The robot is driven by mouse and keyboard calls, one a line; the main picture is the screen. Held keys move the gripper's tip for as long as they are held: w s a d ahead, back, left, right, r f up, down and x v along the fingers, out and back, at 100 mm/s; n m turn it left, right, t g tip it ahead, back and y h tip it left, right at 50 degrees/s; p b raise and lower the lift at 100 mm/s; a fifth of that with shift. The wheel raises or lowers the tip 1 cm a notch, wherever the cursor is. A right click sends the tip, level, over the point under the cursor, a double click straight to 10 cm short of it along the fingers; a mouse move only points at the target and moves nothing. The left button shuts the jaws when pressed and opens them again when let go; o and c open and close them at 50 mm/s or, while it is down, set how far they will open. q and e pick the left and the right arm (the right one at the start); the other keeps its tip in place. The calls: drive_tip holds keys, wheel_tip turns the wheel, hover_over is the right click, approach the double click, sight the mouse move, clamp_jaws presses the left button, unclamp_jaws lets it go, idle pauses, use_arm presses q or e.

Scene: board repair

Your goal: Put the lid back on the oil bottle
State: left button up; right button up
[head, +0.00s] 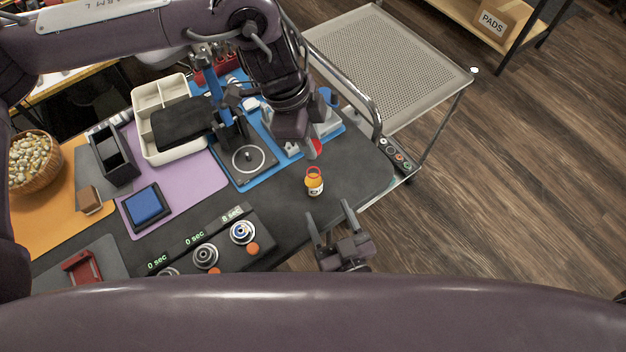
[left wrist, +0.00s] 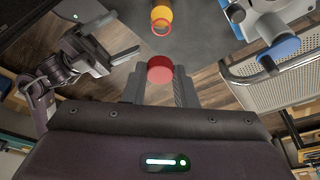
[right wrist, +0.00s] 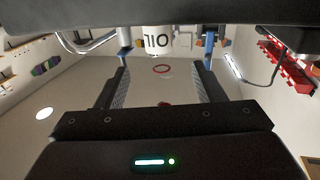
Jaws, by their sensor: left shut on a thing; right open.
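The oil bottle (head: 314,184) is yellow with a white label and a red ring at its neck. It stands upright on the dark tabletop near the right end. In the left wrist view the bottle (left wrist: 161,14) is ahead of the fingers. My left gripper (head: 312,146) is shut on the red lid (left wrist: 160,70), above and behind the bottle, apart from it. My right gripper (head: 331,218) is open and empty, just in front of the bottle.
A blue mat with a black stand (head: 247,158) lies left of the bottle. Dials with timers (head: 205,256) line the front edge. A cream divided bin (head: 148,100) is farther left. A mesh-topped cart (head: 385,70) stands beyond the table. Bare tabletop surrounds the bottle.

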sight(317, 188)
drive_tip(key=x, duration=0.9)
drive_tip(key=shift+w, duration=0.15)
drive_tip(key=c, duration=1.3)
use_arm(q)
drive_tip(key=shift+f, duration=2.5)
use_arm(e)
clamp_jaws()
